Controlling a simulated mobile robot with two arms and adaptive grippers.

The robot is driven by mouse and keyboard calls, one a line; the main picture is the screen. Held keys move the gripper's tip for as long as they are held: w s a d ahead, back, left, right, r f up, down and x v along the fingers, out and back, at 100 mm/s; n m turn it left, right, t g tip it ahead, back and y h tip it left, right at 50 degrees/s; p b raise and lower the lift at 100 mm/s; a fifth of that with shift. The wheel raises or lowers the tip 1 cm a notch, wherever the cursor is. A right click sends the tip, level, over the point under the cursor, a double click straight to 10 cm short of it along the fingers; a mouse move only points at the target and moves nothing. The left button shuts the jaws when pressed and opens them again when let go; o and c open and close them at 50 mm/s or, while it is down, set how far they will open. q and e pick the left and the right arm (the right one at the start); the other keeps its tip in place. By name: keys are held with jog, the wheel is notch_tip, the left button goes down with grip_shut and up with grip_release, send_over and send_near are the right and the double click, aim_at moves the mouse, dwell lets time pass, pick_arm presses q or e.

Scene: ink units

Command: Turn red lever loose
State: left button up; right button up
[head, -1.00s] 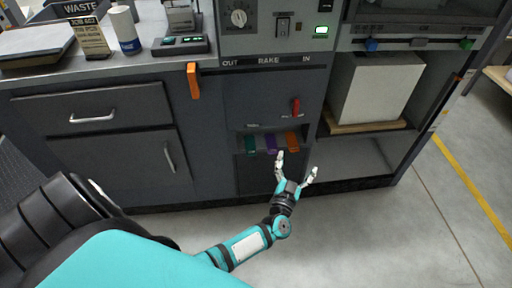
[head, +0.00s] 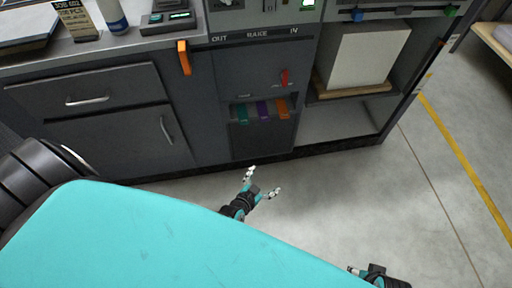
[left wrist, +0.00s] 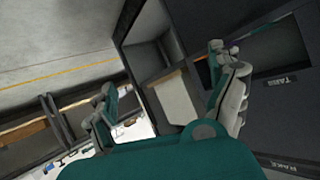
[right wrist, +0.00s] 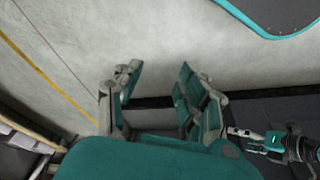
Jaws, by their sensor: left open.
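The red lever (head: 284,77) stands upright on the dark front panel (head: 240,75), under the "OUT RAKE IV" lettering. Below it is a slot with green (head: 243,113), purple (head: 263,110) and orange (head: 282,107) tabs. My left gripper (head: 262,182) is open and empty, in front of and below the panel, apart from the lever. Its spread fingers (left wrist: 162,68) show in the left wrist view, where I cannot make out the lever. My right gripper (right wrist: 157,72) is open and empty over the floor; only part shows at the head view's bottom edge.
An orange handle (head: 184,57) hangs at the counter's edge. A white block (head: 368,58) sits on a wooden board (head: 352,90) in the open bay right of the panel. Drawers with metal handles (head: 87,100) are at left. The floor (head: 350,205) in front is clear.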

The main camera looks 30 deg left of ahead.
pick_arm(q)
jog(key=s, duration=0.1)
jog(key=s+f+g, duration=0.1)
jog(key=shift+s+a+f+p, duration=0.2)
jog(key=shift+s+f+p, duration=0.1)
jog(key=shift+s, duration=0.05)
pick_arm(e)
jog(key=shift+w+a+r, duration=0.1)
jog(key=shift+a+r, duration=0.1)
jog(key=shift+r, duration=0.25)
jog(key=shift+f, duration=0.1)
